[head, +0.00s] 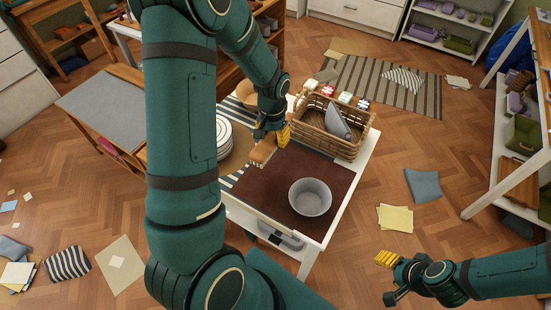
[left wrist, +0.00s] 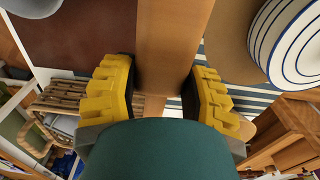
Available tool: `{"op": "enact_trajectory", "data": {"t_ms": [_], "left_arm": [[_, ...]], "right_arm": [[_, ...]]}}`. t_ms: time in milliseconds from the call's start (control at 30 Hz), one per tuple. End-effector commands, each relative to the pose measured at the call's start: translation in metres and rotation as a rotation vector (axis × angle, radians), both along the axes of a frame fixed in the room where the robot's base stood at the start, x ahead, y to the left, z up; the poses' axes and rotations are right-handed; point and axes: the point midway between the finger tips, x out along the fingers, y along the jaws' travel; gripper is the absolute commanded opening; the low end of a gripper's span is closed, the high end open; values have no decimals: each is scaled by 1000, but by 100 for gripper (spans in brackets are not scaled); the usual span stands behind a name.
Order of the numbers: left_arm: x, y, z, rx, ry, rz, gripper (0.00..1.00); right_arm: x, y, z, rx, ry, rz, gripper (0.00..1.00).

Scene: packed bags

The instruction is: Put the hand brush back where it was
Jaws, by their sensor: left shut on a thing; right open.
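The hand brush shows as a brown wooden piece (head: 263,150) just below my left gripper (head: 273,132) in the head view, over the table between the plates and the brown mat. In the left wrist view its wooden body (left wrist: 172,40) runs between the yellow fingers of my left gripper (left wrist: 158,90), which is shut on it. My right gripper (head: 389,278) is open and empty, low over the floor at the lower right.
A wicker basket (head: 345,148) holding a grey object stands at the table's far right. A grey bowl (head: 310,197) sits on the brown mat (head: 265,195). Stacked striped plates (head: 223,130) stand to the left, partly behind my arm. Small coloured boxes (head: 345,97) line up behind the basket.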

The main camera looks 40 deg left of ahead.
Motion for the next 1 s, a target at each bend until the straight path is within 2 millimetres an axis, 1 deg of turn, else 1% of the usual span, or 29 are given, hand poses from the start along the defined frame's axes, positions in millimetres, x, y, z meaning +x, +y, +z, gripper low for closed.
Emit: {"op": "enact_trajectory", "data": {"t_ms": [33, 200, 300, 467, 700, 1000], "left_arm": [[-1, 0, -11, -1, 6, 0, 4], [-2, 0, -41, -1, 6, 1, 4], [-1, 0, -52, 0, 4, 1, 4], [-1, 0, -62, 0, 3, 0, 4], [-1, 0, -92, 0, 4, -1, 4], [0, 0, -94, 0, 1, 0, 4]], "right_arm": [[0, 0, -1, 0, 1, 0, 56], [0, 0, -5, -1, 1, 0, 56], [0, 0, -5, -1, 1, 0, 56], [0, 0, -6, -1, 0, 0, 56], [0, 0, -9, -2, 0, 0, 56], [0, 0, -10, -2, 0, 0, 56]]}}
